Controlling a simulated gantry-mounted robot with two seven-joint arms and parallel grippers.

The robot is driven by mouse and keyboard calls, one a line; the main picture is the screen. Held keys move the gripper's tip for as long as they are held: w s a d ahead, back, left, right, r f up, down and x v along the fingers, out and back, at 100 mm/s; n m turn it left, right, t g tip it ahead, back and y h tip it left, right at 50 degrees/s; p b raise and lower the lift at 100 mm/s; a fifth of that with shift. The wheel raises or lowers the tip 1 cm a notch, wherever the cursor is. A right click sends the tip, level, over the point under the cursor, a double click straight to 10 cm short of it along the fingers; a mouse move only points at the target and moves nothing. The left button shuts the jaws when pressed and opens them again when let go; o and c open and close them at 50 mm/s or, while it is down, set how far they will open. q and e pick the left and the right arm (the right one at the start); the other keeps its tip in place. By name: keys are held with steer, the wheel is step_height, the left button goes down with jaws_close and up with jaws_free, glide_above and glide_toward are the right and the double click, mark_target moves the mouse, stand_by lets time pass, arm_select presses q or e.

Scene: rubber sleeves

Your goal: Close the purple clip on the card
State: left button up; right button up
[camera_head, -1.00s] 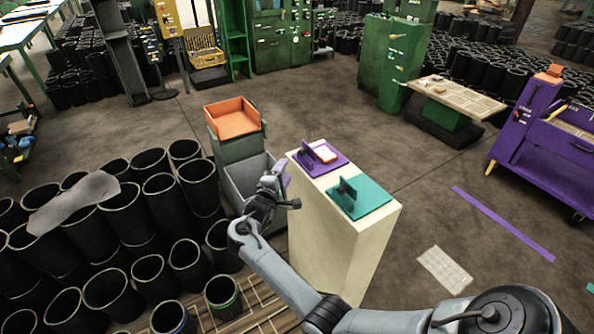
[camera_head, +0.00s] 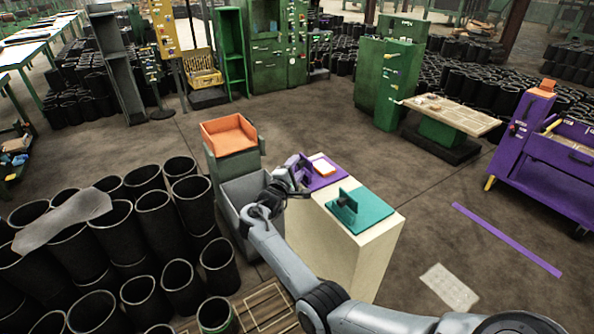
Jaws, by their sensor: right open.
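The purple clip (camera_head: 305,171) stands on a flat purple plate (camera_head: 340,176) on top of the cream block. An orange-and-white card (camera_head: 323,167) lies on the plate to the right of the clip. My right gripper (camera_head: 297,178) is open at the left edge of the block, right beside the clip. It partly covers the clip, and I cannot tell whether they touch. How far open the clip is cannot be made out. My left gripper is not in view.
A teal plate with a similar teal clip (camera_head: 346,201) sits nearer on the same cream block (camera_head: 345,250). A grey bin (camera_head: 232,194) with an orange tray (camera_head: 230,138) stands to the left. Black sleeves (camera_head: 157,215) crowd the left floor. The floor to the right is mostly clear.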

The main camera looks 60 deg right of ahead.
steer(key=shift+d, duration=0.35)
